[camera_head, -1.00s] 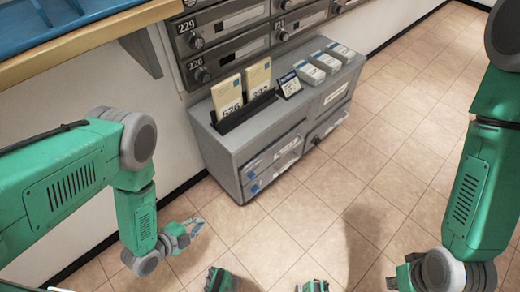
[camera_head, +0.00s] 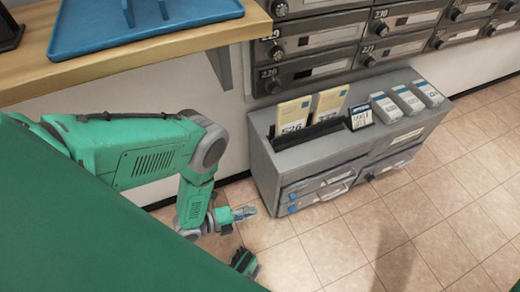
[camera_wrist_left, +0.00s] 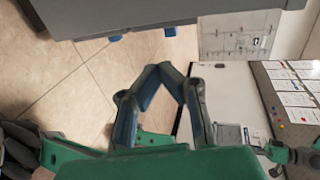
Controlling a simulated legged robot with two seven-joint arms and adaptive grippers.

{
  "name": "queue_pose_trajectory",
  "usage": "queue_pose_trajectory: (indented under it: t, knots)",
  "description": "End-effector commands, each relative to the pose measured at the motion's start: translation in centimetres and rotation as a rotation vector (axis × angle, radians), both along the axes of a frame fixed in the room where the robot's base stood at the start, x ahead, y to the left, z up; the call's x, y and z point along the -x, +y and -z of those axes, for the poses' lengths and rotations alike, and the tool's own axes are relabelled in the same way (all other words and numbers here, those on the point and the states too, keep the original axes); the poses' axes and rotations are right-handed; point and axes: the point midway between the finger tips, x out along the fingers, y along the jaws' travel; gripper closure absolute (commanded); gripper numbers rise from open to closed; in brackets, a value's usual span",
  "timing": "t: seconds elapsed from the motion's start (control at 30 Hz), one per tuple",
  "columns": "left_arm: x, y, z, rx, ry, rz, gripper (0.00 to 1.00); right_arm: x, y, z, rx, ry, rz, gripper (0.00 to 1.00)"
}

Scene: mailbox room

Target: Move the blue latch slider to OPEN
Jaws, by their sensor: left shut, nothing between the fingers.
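Two small blue tabs sit one above the other at the left end of the grey cabinet's (camera_head: 262,150) drawer fronts: an upper blue tab (camera_head: 292,196) and a lower blue tab (camera_head: 292,209). I cannot tell which is the latch slider, and no OPEN mark is legible. Two blue tabs also show at the cabinet's edge in the left wrist view (camera_wrist_left: 115,38). My left gripper (camera_head: 246,212) is shut and empty, left of the tabs and apart from them. Its fingertips (camera_wrist_left: 172,68) meet in the left wrist view. My right gripper is out of view.
Cards and white boxes (camera_head: 407,99) stand on the cabinet top. Grey mailboxes (camera_head: 330,38) are on the wall above. A wooden counter (camera_head: 130,48) with a blue tray (camera_head: 150,25) juts out at the upper left. The tiled floor (camera_head: 430,220) before the cabinet is clear.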

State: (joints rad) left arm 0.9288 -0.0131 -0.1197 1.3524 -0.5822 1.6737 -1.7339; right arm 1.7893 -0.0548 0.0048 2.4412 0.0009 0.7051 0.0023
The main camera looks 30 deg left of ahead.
Motion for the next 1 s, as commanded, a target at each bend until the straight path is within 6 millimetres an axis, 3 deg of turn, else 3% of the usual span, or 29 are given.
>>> queue_pose_trajectory:
  t: [0.33,0.5,0.7,1.0]
  knots:
    - [-5.7,-4.5,2.5,0.000,-0.003,0.001,1.00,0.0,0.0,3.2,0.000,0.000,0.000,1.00]
    - [-7.8,-6.1,2.5,0.001,-0.001,0.000,1.00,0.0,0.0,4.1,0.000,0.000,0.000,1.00]
    - [-9.0,-7.1,2.4,0.001,0.001,0.000,1.00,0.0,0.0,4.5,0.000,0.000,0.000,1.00]
    - [-9.2,-7.2,2.3,0.000,0.000,0.000,1.00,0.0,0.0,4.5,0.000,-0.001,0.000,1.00]
